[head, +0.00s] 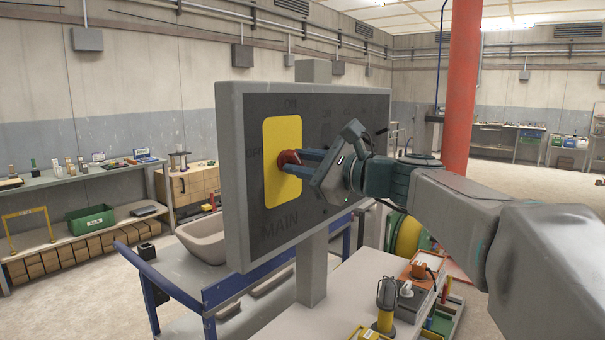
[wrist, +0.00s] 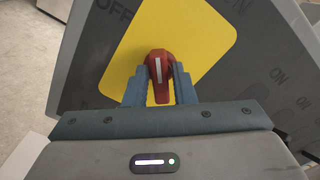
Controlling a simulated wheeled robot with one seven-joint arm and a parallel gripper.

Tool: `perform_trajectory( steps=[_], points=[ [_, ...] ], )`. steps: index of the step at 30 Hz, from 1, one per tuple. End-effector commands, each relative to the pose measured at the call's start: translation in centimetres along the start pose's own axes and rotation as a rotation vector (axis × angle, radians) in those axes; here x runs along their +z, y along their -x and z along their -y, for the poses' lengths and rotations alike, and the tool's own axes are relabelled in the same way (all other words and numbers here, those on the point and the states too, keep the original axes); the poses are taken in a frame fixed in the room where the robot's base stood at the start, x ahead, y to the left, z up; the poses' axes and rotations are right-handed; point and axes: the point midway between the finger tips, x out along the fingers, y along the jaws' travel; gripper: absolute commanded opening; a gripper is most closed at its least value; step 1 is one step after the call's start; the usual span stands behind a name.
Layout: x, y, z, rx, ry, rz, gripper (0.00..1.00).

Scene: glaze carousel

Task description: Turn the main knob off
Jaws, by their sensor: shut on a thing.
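The main knob (head: 289,159) is red and sits on a yellow plate (head: 283,190) on the left part of a dark upright panel (head: 350,180). "MAIN" is printed below the plate and "OFF" at its left. In the wrist view the red knob (wrist: 160,75) shows a white line that runs nearly upright in the picture. My gripper (head: 300,163) reaches in from the right; its two blue fingers (wrist: 160,88) are shut on the knob, one on each side. Part of the knob is hidden by the fingers in the head view.
A blue-framed cart (head: 180,290) with a grey basin (head: 205,238) is at the left. A red column (head: 461,90) rises behind my arm.

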Motion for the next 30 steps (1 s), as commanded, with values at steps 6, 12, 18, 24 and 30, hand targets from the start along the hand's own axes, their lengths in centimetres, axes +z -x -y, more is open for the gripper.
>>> perform_trajectory(
  steps=[6,12,18,24,30],
  points=[
    [-0.6,0.01,-0.57,-0.001,0.194,0.001,0.01],
    [-0.54,0.0,-0.63,-0.001,0.385,0.002,0.01],
    [-0.57,0.0,-0.61,0.0,0.565,0.001,0.01],
    [-0.45,-0.01,-0.59,0.0,0.716,0.001,0.01],
    [-0.4,-0.03,-0.55,0.002,0.82,0.001,0.01]
  ],
)
